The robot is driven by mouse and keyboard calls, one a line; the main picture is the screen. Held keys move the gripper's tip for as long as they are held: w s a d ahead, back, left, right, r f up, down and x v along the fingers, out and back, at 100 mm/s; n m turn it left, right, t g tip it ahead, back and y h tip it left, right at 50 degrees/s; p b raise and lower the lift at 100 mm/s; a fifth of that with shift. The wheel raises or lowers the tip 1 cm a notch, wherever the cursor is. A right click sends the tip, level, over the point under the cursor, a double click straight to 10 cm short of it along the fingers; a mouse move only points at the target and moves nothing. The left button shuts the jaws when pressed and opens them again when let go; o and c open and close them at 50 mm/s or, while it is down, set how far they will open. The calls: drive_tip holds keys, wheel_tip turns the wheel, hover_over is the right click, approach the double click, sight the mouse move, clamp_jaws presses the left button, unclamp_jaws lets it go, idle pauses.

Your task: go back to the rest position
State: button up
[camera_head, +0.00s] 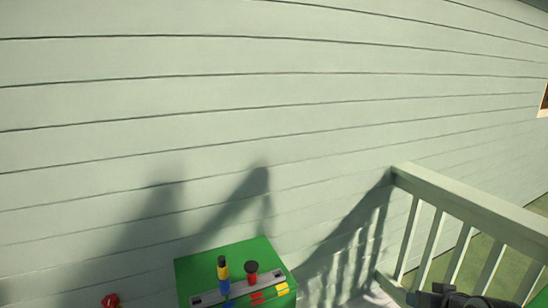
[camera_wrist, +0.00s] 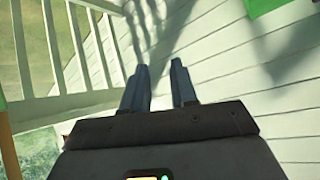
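My gripper (camera_wrist: 160,84) shows in the wrist view with its two dark fingers apart and nothing between them. It is open and points toward the pale plank wall and white railing. In the head view a dark part of my arm (camera_head: 460,299) shows at the bottom right, in front of the railing. The fingertips cannot be made out there. The gripper is well to the right of the green table (camera_head: 190,269) and apart from it.
The green table bears a grey strip, a yellow, black and blue upright piece (camera_head: 223,272), a red and black piece (camera_head: 252,275) and small blocks. A red object (camera_head: 110,300) lies left. The white railing (camera_head: 470,208) stands right, by the plank wall (camera_head: 250,110).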

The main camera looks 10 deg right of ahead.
drive_tip(key=s+a+f+t, duration=0.1)
drive_tip(key=s+a+f, duration=0.1)
drive_tip(key=s+a, duration=0.7)
drive_tip(key=s+a+f+t, duration=0.25)
drive_tip(key=s+a, duration=0.25)
drive_tip(key=s, duration=0.8)
drive_tip(key=s+a+r+n+t, duration=0.1)
drive_tip(key=s+a+r+n, duration=0.1)
drive_tip(key=s+r, duration=0.5)
drive_tip(key=s+a+r+n+y, duration=0.1)
drive_tip(key=s+a+r, duration=0.1)
drive_tip(key=s+r, duration=0.5)
drive_tip(key=s, duration=0.5)
drive_tip(key=shift+s+n+t+b, duration=0.35)
drive_tip(key=shift+n+b, duration=0.05)
drive_tip(key=shift+f, duration=0.1)
